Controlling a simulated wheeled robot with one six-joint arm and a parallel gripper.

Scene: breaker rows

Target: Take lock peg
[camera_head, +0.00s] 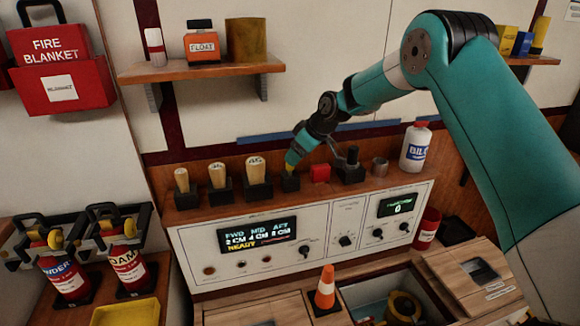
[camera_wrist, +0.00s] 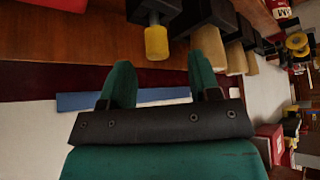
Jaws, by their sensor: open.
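A short yellow peg (camera_wrist: 156,42), which I take as the lock peg, stands in a dark socket (camera_wrist: 154,10) in the wrist view. In the head view a black socket (camera_head: 290,183) sits on the console shelf, with a bit of yellow (camera_head: 289,166) showing just above it; the rest is hidden by my gripper. My gripper (camera_head: 295,155) reaches down from the upper right over this socket. In the wrist view my gripper (camera_wrist: 160,65) has its two teal fingers apart, with the peg just beyond, in the gap between their tips. Contact is not visible.
Three wooden-handled levers (camera_head: 218,184) stand left of the socket. A red block (camera_head: 320,173), a black lever unit (camera_head: 348,168) and a white bottle (camera_head: 416,148) are to its right. The console panel (camera_head: 300,240) lies below. A wall shelf (camera_head: 200,70) is above left.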

